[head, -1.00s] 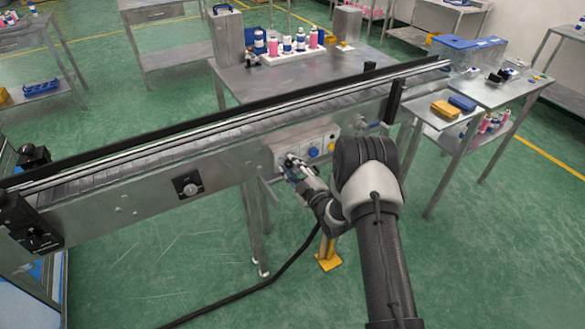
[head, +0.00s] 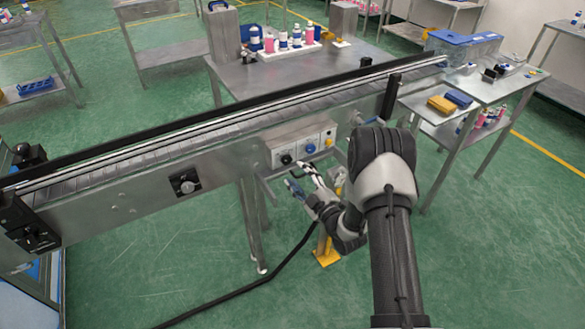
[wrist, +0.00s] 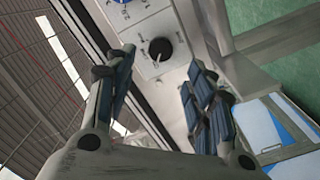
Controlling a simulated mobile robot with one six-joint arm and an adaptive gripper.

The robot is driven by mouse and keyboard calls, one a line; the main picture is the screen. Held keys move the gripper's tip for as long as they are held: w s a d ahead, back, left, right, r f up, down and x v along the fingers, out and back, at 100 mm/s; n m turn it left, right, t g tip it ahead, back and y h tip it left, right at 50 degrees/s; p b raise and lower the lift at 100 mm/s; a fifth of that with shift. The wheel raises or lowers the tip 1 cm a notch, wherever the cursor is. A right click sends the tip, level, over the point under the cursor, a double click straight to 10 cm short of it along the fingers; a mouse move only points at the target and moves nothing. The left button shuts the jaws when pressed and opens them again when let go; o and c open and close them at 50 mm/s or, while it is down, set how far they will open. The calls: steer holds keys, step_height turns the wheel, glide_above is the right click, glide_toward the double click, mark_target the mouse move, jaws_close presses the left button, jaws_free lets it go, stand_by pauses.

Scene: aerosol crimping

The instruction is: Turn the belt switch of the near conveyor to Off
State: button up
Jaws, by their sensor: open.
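The near conveyor (head: 130,185) runs diagonally across the head view. A grey control box (head: 283,144) on its side carries a black rotary switch (head: 286,159), a blue knob (head: 310,149) and a yellow button (head: 329,142). The black switch also shows in the wrist view (wrist: 160,49), with a pale mark on its lower edge; its labels are too small to read. My gripper (head: 303,180) is just below and in front of the box. In the wrist view my gripper (wrist: 162,88) has its fingers spread with nothing between them, and the black switch lies beyond the gap, apart from both fingers.
A steel table (head: 255,85) with bottles stands behind the belt. A side table (head: 425,105) at right holds yellow and blue items. A black cable (head: 270,280) lies on the floor.

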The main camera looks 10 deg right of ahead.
steer(key=v, duration=0.5)
steer(key=shift+w, duration=0.1)
stand_by(0.3)
step_height(320, 180, up, 14)
steer(key=w+d+m+g+h, duration=0.2)
steer(key=m+g+h, duration=0.2)
steer(key=s+r+m+g+h, duration=0.3)
steer(key=s+r+m, duration=0.1)
steer(key=s+r, duration=0.6)
steer(key=s+a+m+g, duration=0.2)
steer(key=s+m, duration=0.1)
steer(key=s, duration=1)
steer(key=s+a+r+m+g+y, duration=0.1)
steer(key=s+a+m+g, duration=0.1)
steer(key=s, duration=1.2)
steer(key=shift+a+m+g, duration=0.4)
steer(key=shift+a+g, duration=0.35)
steer(key=shift+g, duration=0.05)
steer(key=shift+c, duration=0.4)
